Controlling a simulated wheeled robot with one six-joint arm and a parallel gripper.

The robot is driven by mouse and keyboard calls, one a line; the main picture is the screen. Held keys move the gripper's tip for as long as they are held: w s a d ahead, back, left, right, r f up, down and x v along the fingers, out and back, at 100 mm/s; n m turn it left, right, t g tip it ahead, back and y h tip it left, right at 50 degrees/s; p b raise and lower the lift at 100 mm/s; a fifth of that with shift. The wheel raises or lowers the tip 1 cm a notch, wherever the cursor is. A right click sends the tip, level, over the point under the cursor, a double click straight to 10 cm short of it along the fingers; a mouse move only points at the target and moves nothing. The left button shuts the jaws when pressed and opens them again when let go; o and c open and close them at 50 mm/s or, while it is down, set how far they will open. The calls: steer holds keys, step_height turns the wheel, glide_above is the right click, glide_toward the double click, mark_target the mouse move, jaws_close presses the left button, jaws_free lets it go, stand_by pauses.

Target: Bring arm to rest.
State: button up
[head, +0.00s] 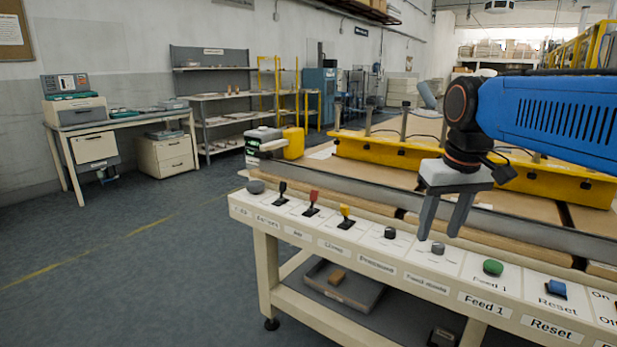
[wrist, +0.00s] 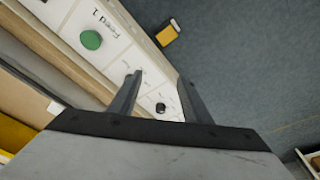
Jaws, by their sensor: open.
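My arm (head: 545,115) is blue and reaches in from the right side of the head view. My gripper (head: 441,236) hangs down over the control panel (head: 405,262), its two grey fingers apart with nothing between them. A small grey knob (head: 438,248) shows just below the fingertips. In the wrist view the open fingers (wrist: 159,80) point at the panel, with a dark knob (wrist: 160,107) between them. A green button (wrist: 90,40) sits to their left. I cannot tell whether the fingers touch the panel.
The panel also carries red (head: 313,200) and yellow (head: 346,214) levers and a blue button (head: 556,288). A yellow rail (head: 400,152) crosses the work table behind the gripper. A desk (head: 120,122) and shelves (head: 215,97) stand back left. The floor (head: 110,250) at left is clear.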

steer(key=s+d+f+m+t, duration=0.1)
steer(key=s+d+f+t, duration=0.1)
steer(key=s+f, duration=1.4)
steer(key=shift+s+d+f, duration=0.2)
steer(key=shift+s+f, duration=0.15)
steer(key=shift+f, duration=0.25)
